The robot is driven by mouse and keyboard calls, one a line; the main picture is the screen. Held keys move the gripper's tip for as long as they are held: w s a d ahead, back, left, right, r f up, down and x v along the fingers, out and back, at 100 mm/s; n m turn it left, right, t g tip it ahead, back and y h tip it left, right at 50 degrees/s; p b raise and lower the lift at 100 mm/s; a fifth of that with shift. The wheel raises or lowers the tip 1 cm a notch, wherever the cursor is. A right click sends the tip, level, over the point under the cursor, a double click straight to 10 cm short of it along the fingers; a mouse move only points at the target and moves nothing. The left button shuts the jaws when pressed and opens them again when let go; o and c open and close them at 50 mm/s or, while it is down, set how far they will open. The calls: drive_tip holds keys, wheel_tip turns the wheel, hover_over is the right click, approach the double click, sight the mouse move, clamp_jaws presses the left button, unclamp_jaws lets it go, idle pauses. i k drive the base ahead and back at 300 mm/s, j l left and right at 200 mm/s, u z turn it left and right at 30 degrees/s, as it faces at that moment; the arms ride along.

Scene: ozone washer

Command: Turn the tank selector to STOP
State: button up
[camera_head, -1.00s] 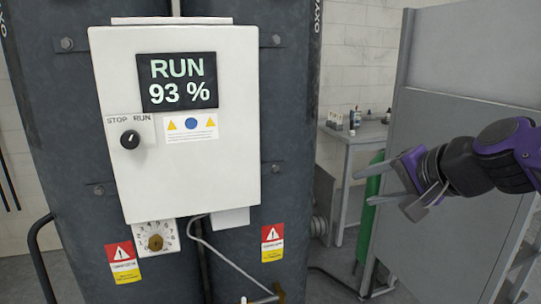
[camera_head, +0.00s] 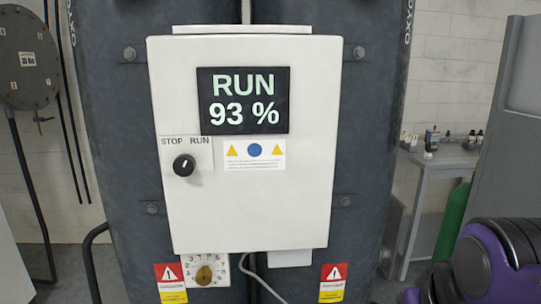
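The selector (camera_head: 184,165) is a round black knob on the left side of a white control box (camera_head: 290,210). The labels STOP, on the left, and RUN, on the right, stand above it. Its small white mark points up and seems to lean right, toward RUN. The dark display (camera_head: 243,101) reads RUN 93 %. My purple and black arm is at the bottom right, well away from the knob. Only a grey bit of my gripper (camera_head: 412,296) seems to show at the bottom edge; its fingers are cut off, and nothing touches the knob.
A brass dial (camera_head: 205,275) on a numbered white plate sits below the box, near a red warning label (camera_head: 170,280). Dark tanks (camera_head: 110,130) stand behind the box. A table (camera_head: 440,160) with small bottles and a green cylinder (camera_head: 453,220) are at right. The box front is unobstructed.

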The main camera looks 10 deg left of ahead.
sight(184, 165)
drive_tip(key=j+u, duration=0.3)
drive_tip(key=u, duration=0.15)
drive_tip(key=k+j+u, duration=0.1)
drive_tip(key=j+u, duration=0.2)
drive_tip(key=u, duration=0.15)
